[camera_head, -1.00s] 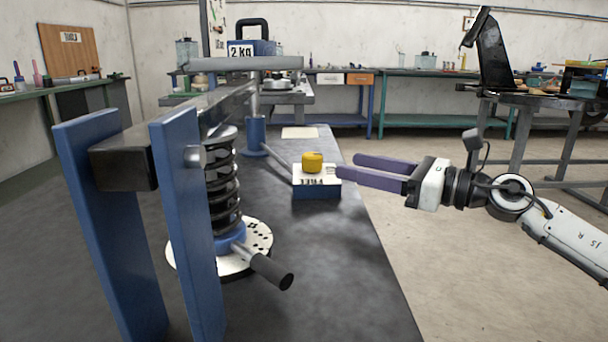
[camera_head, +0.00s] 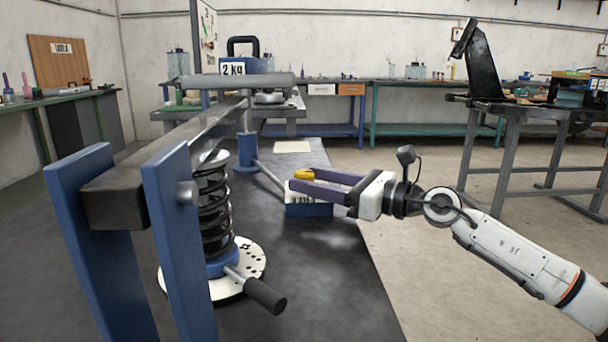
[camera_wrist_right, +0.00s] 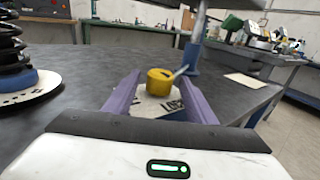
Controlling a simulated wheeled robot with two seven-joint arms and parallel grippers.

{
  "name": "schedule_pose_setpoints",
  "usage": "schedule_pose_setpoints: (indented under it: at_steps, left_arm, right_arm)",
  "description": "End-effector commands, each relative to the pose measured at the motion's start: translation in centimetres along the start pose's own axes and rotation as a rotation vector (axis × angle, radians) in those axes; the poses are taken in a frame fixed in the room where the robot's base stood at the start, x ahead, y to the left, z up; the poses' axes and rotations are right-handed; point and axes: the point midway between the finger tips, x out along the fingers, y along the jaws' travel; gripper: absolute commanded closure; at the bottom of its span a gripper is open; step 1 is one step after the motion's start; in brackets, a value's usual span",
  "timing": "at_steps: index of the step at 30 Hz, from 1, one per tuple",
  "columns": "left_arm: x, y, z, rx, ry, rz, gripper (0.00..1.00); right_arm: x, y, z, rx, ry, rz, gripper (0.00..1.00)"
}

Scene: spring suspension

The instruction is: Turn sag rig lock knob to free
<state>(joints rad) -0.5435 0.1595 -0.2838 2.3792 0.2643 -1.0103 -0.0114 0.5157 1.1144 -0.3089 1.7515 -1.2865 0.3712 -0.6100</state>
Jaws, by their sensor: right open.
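The yellow lock knob (camera_head: 304,173) sits on top of a small blue box with a white lettered top (camera_head: 309,209), near the table's right edge. In the right wrist view the knob (camera_wrist_right: 160,81) stands between the two purple fingers, and the white plate (camera_wrist_right: 150,106) with dark letters shows below it. My right gripper (camera_head: 308,181) is open, its fingers on either side of the knob with a gap visible. In the head view the near finger partly hides the knob and the box. My left gripper is not in view.
A black-handled lever (camera_head: 265,295) sticks out. A 2 kg weight (camera_head: 238,67) stands behind. The front right tabletop (camera_head: 340,285) is clear.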

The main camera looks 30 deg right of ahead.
Motion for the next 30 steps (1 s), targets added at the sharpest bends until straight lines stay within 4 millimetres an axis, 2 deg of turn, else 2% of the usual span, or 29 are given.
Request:
schedule_pose_setpoints:
  at_steps: [6, 17, 24, 30]
  left_arm:
    - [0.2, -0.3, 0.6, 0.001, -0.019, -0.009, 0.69]
    - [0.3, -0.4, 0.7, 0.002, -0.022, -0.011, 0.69]
    - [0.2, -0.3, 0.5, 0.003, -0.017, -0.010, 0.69]
    - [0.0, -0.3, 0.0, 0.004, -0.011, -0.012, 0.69]
  right_arm:
    - [2.0, 0.0, 0.1, 0.001, -0.001, 0.000, 0.49]
    - [2.5, 0.0, -0.1, 0.001, 0.001, 0.000, 0.49]
    - [2.4, 0.0, -0.1, 0.001, 0.001, 0.000, 0.88]
    - [2.5, -0.1, 0.1, 0.001, 0.001, -0.004, 0.90]
